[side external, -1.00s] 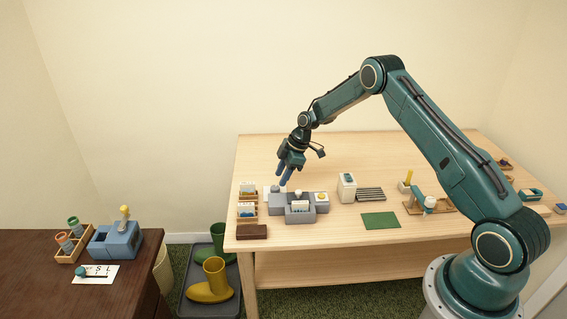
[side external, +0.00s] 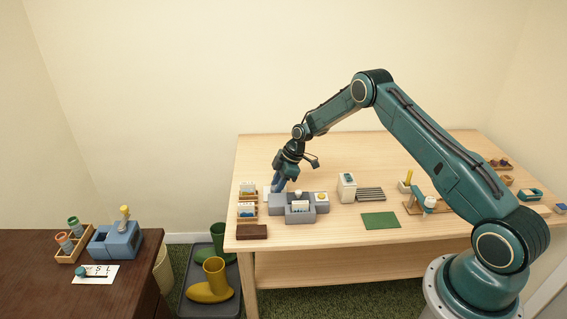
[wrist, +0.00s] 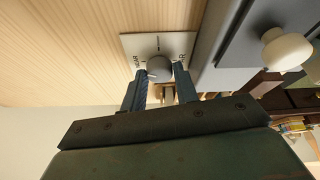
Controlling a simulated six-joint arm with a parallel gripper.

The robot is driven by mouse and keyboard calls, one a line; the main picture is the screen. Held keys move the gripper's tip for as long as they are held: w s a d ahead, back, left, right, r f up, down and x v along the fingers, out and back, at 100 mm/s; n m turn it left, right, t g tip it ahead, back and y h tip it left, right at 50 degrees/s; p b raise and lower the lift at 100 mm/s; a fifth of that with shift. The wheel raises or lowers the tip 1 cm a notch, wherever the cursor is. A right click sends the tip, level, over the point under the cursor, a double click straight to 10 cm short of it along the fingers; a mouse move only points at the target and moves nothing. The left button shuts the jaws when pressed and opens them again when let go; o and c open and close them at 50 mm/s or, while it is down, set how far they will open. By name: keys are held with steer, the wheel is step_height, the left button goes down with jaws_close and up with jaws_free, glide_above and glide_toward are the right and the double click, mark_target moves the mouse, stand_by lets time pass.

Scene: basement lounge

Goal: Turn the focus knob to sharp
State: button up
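The focus knob (wrist: 159,68) is a small round grey knob with a pale pointer mark, aimed to the lower left in the wrist view. It sits on a white plate (wrist: 158,42) with dark lettering at its left and right, too small to read surely. My gripper (wrist: 160,74) has one finger on each side of the knob, apparently with narrow gaps. In the side view, my gripper (side external: 277,188) is low at the left of the grey device (side external: 300,208) and hides the knob. The device has a white round-topped knob (wrist: 284,51).
Card boxes (side external: 247,210) and a dark brown block (side external: 252,231) stand left of the device. A white container (side external: 347,187), a dark ribbed item (side external: 370,194) and a green mat (side external: 380,220) lie to the right. The table behind is clear.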

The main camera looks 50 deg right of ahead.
steer(key=shift+m, duration=0.5)
steer(key=m+t+h, duration=0.1)
steer(key=m, duration=0.1)
steer(key=shift+s+a+r+m, duration=0.1)
steer(key=shift+m, duration=0.2)
steer(key=m+h, duration=0.1)
steer(key=m, duration=0.2)
steer(key=shift+a+m, duration=0.15)
steer(key=shift+m, duration=0.15)
steer(key=m+h, duration=0.1)
steer(key=m, duration=0.2)
steer(key=m+h, duration=0.1)
steer(key=m, duration=0.2)
steer(key=shift+a+h, duration=0.2)
steer(key=shift+h, duration=0.2)
steer(key=o, duration=0.7)
steer(key=shift+r, duration=0.1)
